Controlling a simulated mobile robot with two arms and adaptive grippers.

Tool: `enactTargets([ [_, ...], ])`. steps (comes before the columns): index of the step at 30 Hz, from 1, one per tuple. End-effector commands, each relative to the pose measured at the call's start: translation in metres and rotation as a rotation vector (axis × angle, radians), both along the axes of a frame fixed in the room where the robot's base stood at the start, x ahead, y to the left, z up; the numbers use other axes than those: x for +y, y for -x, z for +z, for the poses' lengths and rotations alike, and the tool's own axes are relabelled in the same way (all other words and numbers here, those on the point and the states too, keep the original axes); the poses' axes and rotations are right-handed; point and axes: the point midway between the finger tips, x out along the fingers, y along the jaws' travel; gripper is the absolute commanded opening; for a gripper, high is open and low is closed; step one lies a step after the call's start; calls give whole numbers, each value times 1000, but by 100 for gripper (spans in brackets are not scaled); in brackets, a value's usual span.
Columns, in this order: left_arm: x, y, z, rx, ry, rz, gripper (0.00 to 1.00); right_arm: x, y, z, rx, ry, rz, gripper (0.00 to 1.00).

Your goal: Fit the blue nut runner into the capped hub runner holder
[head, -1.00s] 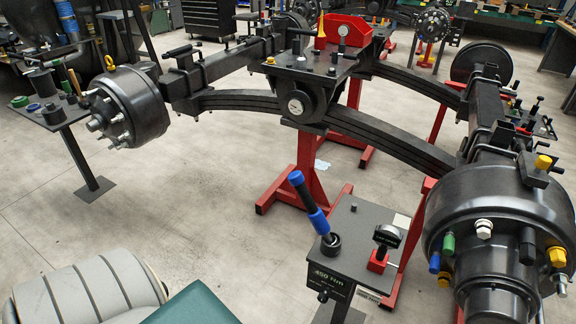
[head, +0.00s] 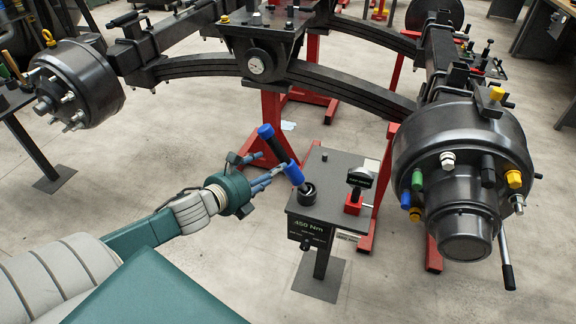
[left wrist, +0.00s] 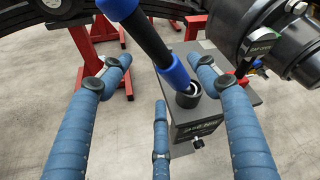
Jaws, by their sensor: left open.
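The blue nut runner (head: 280,152) has a blue top, a black shaft and a blue lower collar. It leans, its lower end in a dark round cup (head: 307,193) on the grey 450 Nm stand (head: 335,168). My left gripper (head: 265,172) is open just left of the runner. In the left wrist view the runner (left wrist: 146,42) slants between the spread fingers (left wrist: 160,78), with no clear contact. The capped hub (head: 455,150), with green, blue, white, black and yellow caps, is at the right. I cannot tell which part is its runner holder. My right gripper is out of view.
A black-topped device on a red block (head: 356,190) stands on the stand, right of the cup. Red axle stands (head: 283,125) and leaf springs (head: 350,88) lie behind. Another hub (head: 80,85) is at the far left. The floor left of the stand is clear.

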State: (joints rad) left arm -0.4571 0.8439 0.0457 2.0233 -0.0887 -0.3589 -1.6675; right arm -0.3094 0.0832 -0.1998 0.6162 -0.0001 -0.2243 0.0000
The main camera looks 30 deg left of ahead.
Motion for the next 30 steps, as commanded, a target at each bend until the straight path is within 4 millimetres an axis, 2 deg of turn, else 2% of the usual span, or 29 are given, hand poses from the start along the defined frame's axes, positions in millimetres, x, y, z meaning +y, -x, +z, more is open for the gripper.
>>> enactTargets([
  [3, 0, -19, -4, -3, 4, 4, 61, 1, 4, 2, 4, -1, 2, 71],
  [13, 0, -43, -14, -1, 7, 4, 61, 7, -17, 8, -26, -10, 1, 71],
  [21, 0, -78, -29, -1, 6, 4, 61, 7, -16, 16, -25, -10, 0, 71],
  [30, -1, -82, -32, 1, 5, 2, 61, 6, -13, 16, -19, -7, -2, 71],
])
